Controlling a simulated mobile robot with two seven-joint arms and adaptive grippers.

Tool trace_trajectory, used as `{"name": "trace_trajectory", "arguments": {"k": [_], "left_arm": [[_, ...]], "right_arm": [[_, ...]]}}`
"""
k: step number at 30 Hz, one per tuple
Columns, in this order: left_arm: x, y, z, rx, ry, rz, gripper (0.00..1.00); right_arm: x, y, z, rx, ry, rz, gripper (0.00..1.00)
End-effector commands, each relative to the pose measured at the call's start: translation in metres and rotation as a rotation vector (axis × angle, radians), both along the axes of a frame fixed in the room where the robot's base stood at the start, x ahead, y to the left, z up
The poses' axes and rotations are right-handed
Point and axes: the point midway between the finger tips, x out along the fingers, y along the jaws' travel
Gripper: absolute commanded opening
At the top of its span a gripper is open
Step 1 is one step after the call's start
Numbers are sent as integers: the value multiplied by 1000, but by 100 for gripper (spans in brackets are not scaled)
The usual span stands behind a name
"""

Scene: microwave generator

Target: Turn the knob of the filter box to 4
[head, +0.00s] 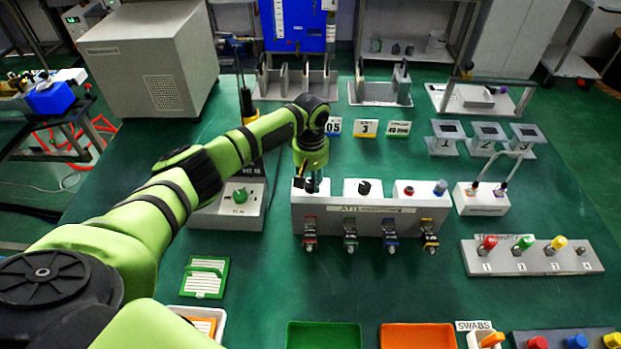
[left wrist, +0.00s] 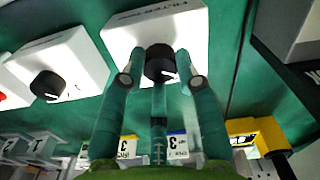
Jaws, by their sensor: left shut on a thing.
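The filter box is a white box with "FILTER" lettering (left wrist: 190,25) in the left wrist view. A small white mark shows on the knob's lower right edge in that view. The number it points at cannot be read. My left gripper (head: 312,186) reaches down from above and is shut on the knob. My right gripper is not in view.
Number cards (head: 365,128) stand behind. A grey box with a green knob (head: 239,196) is at the left. The green table (head: 380,290) is clear in front.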

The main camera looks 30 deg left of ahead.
Motion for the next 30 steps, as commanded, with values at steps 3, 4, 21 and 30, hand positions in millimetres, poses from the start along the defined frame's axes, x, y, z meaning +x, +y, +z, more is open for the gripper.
{"name": "trace_trajectory", "arguments": {"k": [3, 4, 21, 30], "left_arm": [[2, 3, 2, 5, -6, -3, 0], [2, 3, 2, 5, -6, -8, 0], [4, 2, 5, 6, -8, -377, 0], [5, 1, 5, 7, -11, -662, 0]], "right_arm": [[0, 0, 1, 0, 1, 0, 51], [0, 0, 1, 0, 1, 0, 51], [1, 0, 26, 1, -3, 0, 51], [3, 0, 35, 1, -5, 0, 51]]}}
